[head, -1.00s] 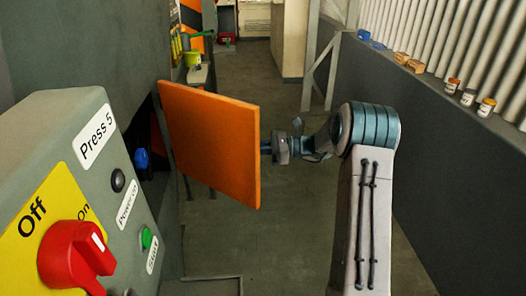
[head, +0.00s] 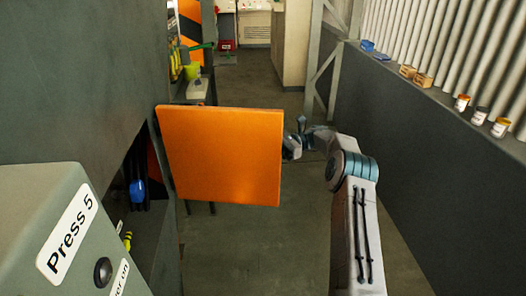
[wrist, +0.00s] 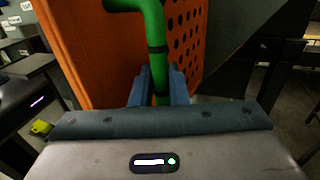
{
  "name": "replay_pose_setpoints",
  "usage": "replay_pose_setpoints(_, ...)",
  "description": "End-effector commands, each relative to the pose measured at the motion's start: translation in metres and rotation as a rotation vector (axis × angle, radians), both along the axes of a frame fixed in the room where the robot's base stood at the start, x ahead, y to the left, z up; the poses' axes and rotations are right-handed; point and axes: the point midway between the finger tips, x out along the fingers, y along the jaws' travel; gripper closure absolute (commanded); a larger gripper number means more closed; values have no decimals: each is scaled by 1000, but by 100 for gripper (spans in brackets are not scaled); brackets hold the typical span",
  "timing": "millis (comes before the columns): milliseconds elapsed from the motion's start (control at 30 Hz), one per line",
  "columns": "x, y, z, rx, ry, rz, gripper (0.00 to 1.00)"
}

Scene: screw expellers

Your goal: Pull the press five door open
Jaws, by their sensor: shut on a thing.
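The orange press five door (head: 220,155) stands swung out from the dark wall, its flat face towards the head camera. Behind the wall's edge an opening shows dark inside. In the wrist view the door (wrist: 95,45) is on the left, with a green bar handle (wrist: 155,30) in front of it. My gripper (wrist: 158,88) has its blue fingers on both sides of the handle's lower part, shut on it. In the head view the fingers and handle are hidden behind the door; only my wrist shows at its right edge.
The grey Press 5 control box (head: 60,230) stands at the near left. A blue object (head: 138,190) shows in the opening. A ledge with several small jars and boxes (head: 415,75) runs along the right wall. The floor (head: 250,250) between is clear.

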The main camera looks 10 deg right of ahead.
Motion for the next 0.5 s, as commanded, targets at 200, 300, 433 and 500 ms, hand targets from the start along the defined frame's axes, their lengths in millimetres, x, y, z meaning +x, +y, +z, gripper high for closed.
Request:
replay_pose_setpoints(200, 0, 3, 1, 2, 0, 20, 100)
replay_pose_setpoints(300, 0, 4, 1, 2, 0, 23, 100)
replay_pose_setpoints(433, 0, 5, 1, 2, 0, 25, 100)
replay_pose_setpoints(500, 0, 6, 1, 2, 0, 25, 100)
